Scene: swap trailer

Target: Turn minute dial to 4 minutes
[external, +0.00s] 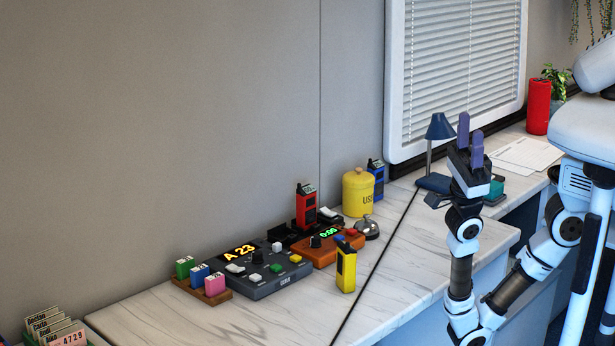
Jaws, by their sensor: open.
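An orange timer box (329,250) sits on the marble counter with a green display (329,232) that appears to read 0:00. A black dial (315,242) is on the left of its top face; a white button and a red button are also on it. Its markings are too small to read. My gripper (470,137) is open and empty, fingers pointing up, well to the right of the timer and above the counter, in front of a blue desk lamp.
A grey console (268,283) showing A 23 stands left of the timer. A yellow handset (345,268) stands close in front of the timer. A red handset (306,204), a silver bell (367,228) and a yellow canister (357,193) are near it.

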